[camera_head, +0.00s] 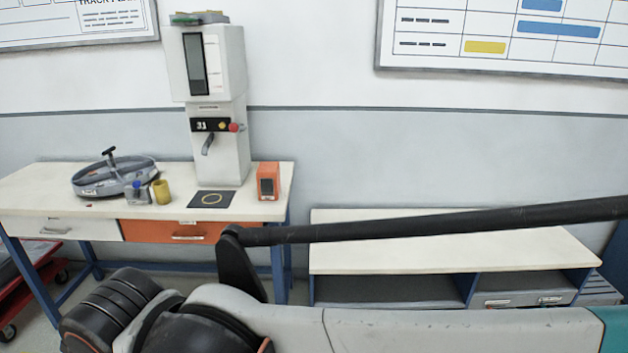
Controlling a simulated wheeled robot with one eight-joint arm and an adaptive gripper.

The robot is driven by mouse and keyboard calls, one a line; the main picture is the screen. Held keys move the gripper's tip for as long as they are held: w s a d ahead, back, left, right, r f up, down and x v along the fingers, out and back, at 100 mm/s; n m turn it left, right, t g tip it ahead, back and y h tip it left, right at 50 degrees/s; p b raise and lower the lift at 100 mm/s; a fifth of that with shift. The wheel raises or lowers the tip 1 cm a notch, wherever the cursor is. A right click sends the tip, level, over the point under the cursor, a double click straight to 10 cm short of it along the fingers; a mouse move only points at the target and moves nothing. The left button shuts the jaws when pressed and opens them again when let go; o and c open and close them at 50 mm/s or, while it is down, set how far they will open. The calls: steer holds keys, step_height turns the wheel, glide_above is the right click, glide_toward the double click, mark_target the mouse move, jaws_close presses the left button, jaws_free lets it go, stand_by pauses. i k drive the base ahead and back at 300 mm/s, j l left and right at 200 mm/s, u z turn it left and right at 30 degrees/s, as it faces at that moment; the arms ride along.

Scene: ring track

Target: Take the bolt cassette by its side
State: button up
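A small upright orange box with a dark front panel (268,182) stands near the right end of the white-topped workbench (100,222). It looks like the bolt cassette, but I cannot read any label on it. Its front and one side show, and nothing stands against it. My gripper does not show in this view, so I cannot see it near the box or whether it holds anything.
A tall white machine (218,110) stands left of the box. A lower bench (450,250) stands right.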

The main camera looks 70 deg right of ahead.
mark_target(268, 174)
steer(key=l+z, duration=0.15)
steer(key=z, duration=1.8)
steer(key=j, duration=0.2)
